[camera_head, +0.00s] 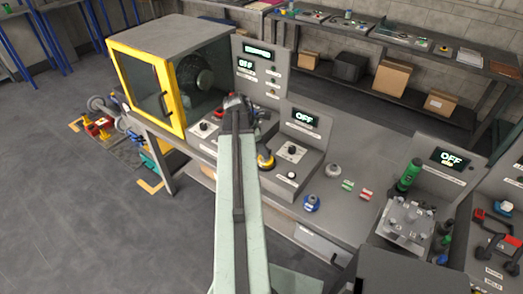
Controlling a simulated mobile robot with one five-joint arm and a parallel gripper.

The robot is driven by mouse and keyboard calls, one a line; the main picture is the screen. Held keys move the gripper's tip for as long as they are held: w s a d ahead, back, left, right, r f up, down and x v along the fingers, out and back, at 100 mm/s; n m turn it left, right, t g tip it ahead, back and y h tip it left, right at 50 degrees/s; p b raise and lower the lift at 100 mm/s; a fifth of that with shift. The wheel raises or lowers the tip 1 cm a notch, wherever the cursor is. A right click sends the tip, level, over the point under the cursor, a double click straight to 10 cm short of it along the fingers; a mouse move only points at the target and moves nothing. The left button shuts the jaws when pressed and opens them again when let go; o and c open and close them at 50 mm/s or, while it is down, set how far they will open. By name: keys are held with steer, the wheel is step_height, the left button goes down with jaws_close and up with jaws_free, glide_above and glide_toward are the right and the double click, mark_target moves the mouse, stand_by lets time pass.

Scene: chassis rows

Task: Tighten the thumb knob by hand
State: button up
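My arm reaches from the bottom centre up over the grey bench in the head view. My gripper (238,103) is at its far end, small and dark, in front of the grey control panel, and its fingers are too small to read. I cannot tell which part is the thumb knob. A black knob (205,126) sits left of my gripper and another black knob (292,150) to its right. A round grey knob-like part (334,170) stands farther right on the bench. A red part (218,113) shows beside my gripper. My arm hides part of the bench.
A yellow-framed machine enclosure (174,80) stands at the left. A display reading OFF (305,118) rises behind the bench. A blue part (312,203) and a green cylinder (409,175) stand to the right. The floor at left front is clear.

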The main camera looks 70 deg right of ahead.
steer(key=c, duration=0.5)
steer(key=m, duration=0.1)
steer(key=m+y, duration=0.1)
steer(key=m, duration=0.1)
steer(key=shift+w+d+g, duration=0.2)
steer(key=shift+d+g, duration=0.1)
steer(key=shift+d, duration=0.1)
steer(key=shift+m+y, duration=0.4)
steer(key=shift+m, duration=0.4)
steer(key=shift+s+a+m, duration=0.1)
steer(key=shift+m, duration=0.5)
steer(key=m, duration=0.1)
steer(key=m+y, duration=0.1)
steer(key=shift+d+m+y, duration=0.3)
steer(key=shift+d+m, duration=0.05)
steer(key=shift+m, duration=0.05)
steer(key=shift+m+y, duration=0.3)
steer(key=shift+m, duration=0.6)
steer(key=shift+a+m, duration=0.1)
steer(key=shift+m, duration=0.4)
